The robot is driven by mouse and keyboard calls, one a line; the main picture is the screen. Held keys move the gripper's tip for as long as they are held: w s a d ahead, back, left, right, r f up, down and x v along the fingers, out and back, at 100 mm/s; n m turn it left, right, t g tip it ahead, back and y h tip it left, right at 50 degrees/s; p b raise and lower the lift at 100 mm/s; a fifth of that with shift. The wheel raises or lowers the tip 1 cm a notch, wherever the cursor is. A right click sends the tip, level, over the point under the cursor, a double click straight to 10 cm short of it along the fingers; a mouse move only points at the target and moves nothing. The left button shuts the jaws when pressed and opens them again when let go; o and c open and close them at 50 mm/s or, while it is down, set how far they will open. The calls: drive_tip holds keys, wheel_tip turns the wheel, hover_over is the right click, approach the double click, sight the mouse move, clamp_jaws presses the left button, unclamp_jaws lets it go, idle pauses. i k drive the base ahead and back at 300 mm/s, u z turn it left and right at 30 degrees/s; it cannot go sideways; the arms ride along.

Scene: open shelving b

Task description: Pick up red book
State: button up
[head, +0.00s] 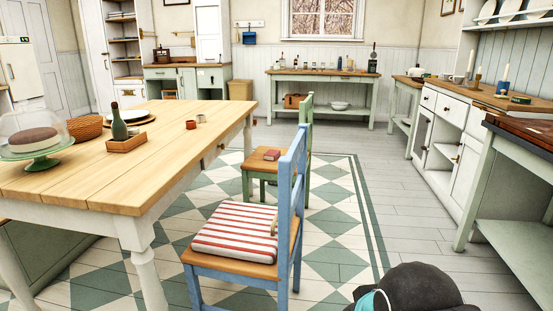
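A small flat red item (272,154), which looks like the red book, lies on the wooden seat of the green chair (258,164). The green chair stands at the right side of the dining table, behind the blue chair. The blue chair's back is just right of the book and does not cover it. My gripper is not in view; only a dark rounded part of my arm with a cyan ring shows at the bottom right.
The blue chair (297,180) with a striped cushion (236,231) stands in front of the green chair. The long dining table (165,163) fills the left. White counters (455,140) line the right. Open floor (395,200) lies between chairs and counters.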

sight(272, 154)
drive_tip(key=z, duration=0.65)
drive_tip(key=i, duration=1.45)
drive_tip(key=z, duration=0.2)
drive_tip(key=i, duration=1.8)
drive_tip(key=u, duration=1)
drive_tip(key=i, duration=0.35)
drive_tip(key=u, duration=0.15)
